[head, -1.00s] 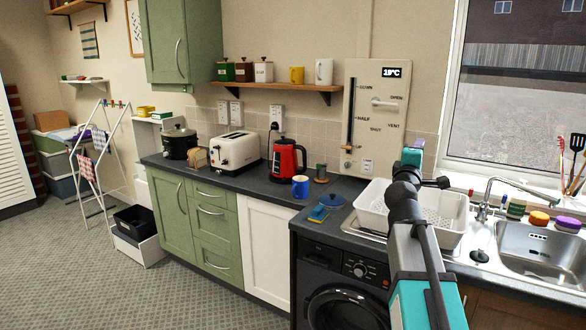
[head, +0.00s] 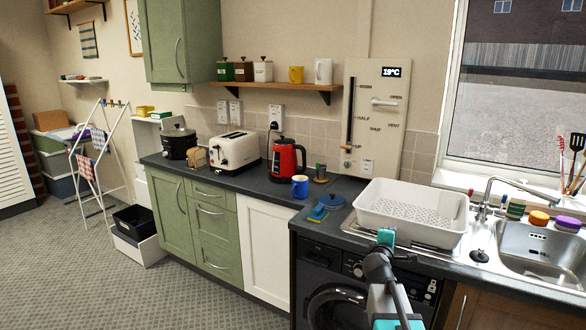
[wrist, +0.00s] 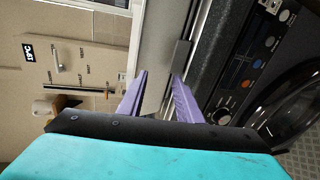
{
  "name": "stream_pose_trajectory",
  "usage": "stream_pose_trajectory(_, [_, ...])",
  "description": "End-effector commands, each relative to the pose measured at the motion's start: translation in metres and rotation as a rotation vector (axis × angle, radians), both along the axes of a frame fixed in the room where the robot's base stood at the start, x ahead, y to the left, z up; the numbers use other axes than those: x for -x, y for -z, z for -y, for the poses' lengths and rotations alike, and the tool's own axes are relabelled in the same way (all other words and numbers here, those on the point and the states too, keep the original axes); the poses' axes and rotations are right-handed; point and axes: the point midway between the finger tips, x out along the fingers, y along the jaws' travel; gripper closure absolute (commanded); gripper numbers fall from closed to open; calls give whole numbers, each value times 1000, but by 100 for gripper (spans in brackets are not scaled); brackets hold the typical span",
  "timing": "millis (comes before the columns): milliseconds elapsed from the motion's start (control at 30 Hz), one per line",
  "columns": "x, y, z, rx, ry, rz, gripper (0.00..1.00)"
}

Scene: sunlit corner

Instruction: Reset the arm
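My arm (head: 384,275) shows in the head view, low in front of the counter edge and washing machine. My gripper (head: 386,237) is small there, and its fingers cannot be made out. In the wrist view my gripper (wrist: 159,76) has two purple fingers standing apart with a gap between them. Nothing is held between them. The wrist picture is turned sideways.
The black washing machine (head: 318,267) is close to my arm, under the counter. A white dish rack (head: 375,218) stands above, beside the sink (head: 550,240). A blue mug (head: 300,187) and red kettle (head: 285,163) stand left.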

Motion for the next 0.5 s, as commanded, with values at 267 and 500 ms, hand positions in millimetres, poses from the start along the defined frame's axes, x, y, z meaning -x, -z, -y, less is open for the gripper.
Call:
stream_pose_trajectory(267, [23,101,-9,-94,31,-121,68])
stream_pose_trajectory(500, [53,183,-17,-181,73,-225,68])
